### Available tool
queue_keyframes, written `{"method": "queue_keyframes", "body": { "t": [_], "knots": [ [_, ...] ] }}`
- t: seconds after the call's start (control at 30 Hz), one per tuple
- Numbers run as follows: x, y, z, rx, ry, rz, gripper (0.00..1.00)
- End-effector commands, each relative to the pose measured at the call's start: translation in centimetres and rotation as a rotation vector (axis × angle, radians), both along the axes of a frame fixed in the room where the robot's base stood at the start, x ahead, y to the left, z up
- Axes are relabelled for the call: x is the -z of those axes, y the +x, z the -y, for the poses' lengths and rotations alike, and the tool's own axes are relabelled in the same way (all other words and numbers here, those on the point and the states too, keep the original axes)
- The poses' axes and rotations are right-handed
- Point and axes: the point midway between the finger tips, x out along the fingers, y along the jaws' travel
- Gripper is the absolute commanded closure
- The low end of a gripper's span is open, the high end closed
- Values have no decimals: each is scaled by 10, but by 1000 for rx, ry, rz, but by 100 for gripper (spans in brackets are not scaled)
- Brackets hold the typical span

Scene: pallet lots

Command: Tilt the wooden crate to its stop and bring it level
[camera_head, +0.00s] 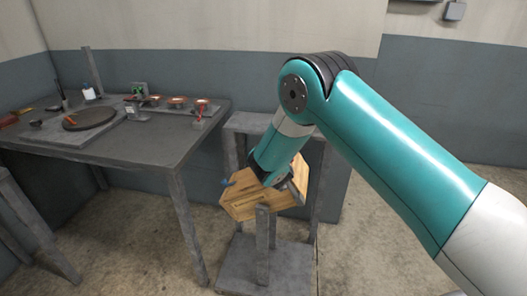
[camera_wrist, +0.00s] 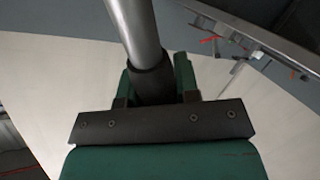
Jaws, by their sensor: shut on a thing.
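The wooden crate (camera_head: 243,203) sits in a grey stand in the head view and looks tilted, its lower edge slanting. My gripper (camera_head: 278,178) is at the crate's upper side, partly hidden by my own arm. In the wrist view, my gripper (camera_wrist: 153,84) is shut on a round grey metal bar (camera_wrist: 135,25) with a dark sleeve. Where the bar joins the crate cannot be seen. A pale surface fills much of the wrist view; I cannot tell whether it is the crate.
The grey stand (camera_head: 264,264) has a flat base and upright posts around the crate. A grey table (camera_head: 150,150) at the left holds a round plate (camera_head: 90,117) and several small copper-coloured items. Concrete floor lies open at the right.

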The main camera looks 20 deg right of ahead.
Motion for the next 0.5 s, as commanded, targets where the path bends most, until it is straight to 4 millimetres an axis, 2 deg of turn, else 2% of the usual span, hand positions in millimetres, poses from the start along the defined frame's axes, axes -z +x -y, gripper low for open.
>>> {"method": "queue_keyframes", "body": {
  "t": [0.03,0.23,0.27,0.37,0.5],
  "knots": [
    [-3,1,-6,-11,0,8,100],
    [-3,1,-7,-14,1,9,100],
    [-3,2,-7,-14,1,10,68],
    [-3,1,-6,-13,2,9,45],
    [-2,1,-2,-6,1,7,45]
  ]
}}
